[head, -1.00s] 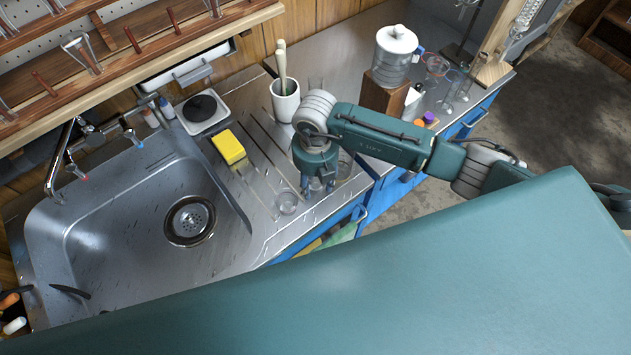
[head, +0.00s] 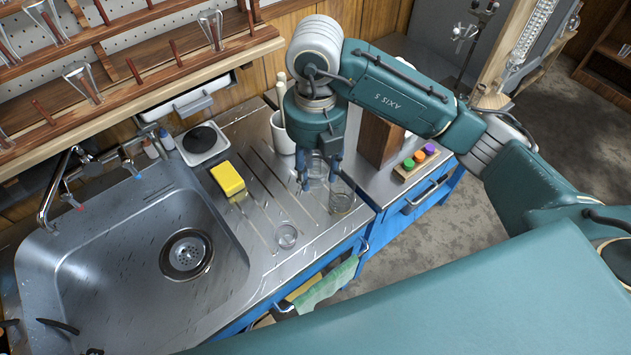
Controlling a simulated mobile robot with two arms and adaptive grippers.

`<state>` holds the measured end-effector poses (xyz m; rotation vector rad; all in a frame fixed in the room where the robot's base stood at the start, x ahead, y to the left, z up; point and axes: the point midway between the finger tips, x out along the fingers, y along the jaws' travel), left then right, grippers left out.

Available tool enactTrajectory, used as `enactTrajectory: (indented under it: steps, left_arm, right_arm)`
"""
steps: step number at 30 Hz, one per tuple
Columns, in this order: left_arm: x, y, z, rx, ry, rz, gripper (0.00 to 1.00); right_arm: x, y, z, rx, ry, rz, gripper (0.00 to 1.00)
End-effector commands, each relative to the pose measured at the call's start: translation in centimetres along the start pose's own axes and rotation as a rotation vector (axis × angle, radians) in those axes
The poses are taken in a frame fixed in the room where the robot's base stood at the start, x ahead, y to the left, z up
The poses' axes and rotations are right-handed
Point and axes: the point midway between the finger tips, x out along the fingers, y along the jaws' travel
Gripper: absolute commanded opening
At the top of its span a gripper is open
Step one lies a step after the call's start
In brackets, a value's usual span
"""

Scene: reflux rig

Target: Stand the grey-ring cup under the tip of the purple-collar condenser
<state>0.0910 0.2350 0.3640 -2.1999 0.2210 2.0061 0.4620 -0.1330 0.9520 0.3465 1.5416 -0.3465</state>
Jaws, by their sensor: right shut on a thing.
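My right gripper (head: 319,178) points down over the drainboard (head: 262,200), right of the yellow sponge. It is shut on a clear glass cup (head: 318,166), partly hidden by the fingers. Another clear cup (head: 342,197) stands just right of and below the gripper, and a third (head: 287,236) stands nearer the front edge. I cannot make out a ring colour on any cup. A glass condenser (head: 536,28) hangs on a wooden board at the top right; its lower end and collar colour are not clear. My left gripper is not in view.
A yellow sponge (head: 228,178) lies left of the gripper, beside the sink (head: 85,262). A white pot (head: 284,135) and a wooden block (head: 380,137) stand close to my right arm. Green, orange and purple caps (head: 419,158) sit near the counter's right edge.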

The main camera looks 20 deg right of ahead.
Motion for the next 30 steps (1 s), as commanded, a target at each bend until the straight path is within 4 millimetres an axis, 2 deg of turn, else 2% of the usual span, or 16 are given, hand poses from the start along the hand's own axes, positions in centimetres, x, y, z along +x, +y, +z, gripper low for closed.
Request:
enactTrajectory:
  steps: [4,21,26,30]
  left_arm:
    - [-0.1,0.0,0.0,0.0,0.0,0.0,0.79]
    - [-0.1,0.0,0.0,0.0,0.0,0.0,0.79]
    - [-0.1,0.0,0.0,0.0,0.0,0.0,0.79]
    - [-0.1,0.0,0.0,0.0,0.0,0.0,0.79]
  right_arm:
    - [-0.6,0.0,0.0,0.0,0.0,-0.001,0.33]
    - [-0.6,-0.1,0.0,-0.019,0.0,0.0,0.33]
    - [-0.9,-0.4,-0.1,-0.198,-0.005,0.001,0.33]
    - [-1.5,-1.1,-0.2,-0.517,-0.016,0.001,0.33]
